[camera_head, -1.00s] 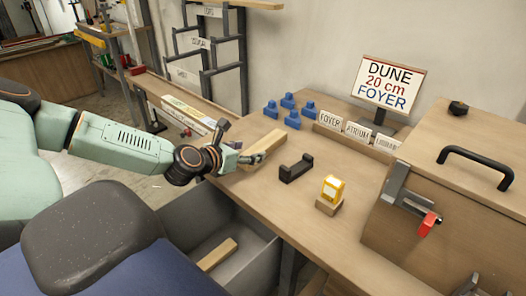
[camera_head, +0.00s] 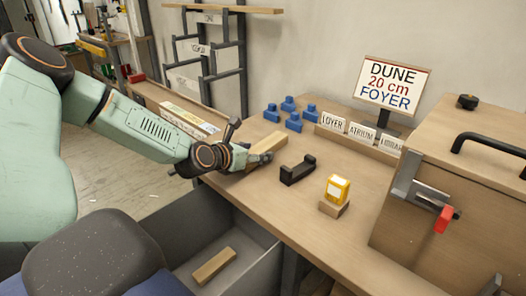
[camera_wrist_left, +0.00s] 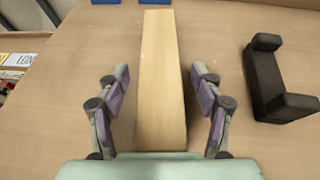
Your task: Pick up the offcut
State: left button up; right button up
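A pale wooden bar (camera_head: 267,145) lies on the workbench top in front of my left gripper. A second, shorter pale wooden piece (camera_head: 214,266) lies in the open grey drawer below; I cannot tell which of the two is the offcut. My left gripper (camera_head: 246,158) is low over the bench at the bar's near end. In the left wrist view the bar (camera_wrist_left: 160,55) runs lengthwise between the spread fingers (camera_wrist_left: 160,85), with a gap on each side. The gripper is open and holds nothing. My right gripper is out of view.
A black bracket (camera_head: 297,170) lies just right of the bar. A yellow item (camera_head: 337,188) on a wooden block stands farther right. Blue pieces (camera_head: 288,104), name plates (camera_head: 361,131) and a sign (camera_head: 393,84) are behind. A wooden chest (camera_head: 440,200) fills the right.

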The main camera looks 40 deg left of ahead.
pick_arm(q)
jog(key=shift+w+f, duration=0.1)
jog(key=c, duration=1.2)
notch_tip(320, 180, up, 10)
jog(key=p, duration=0.7)
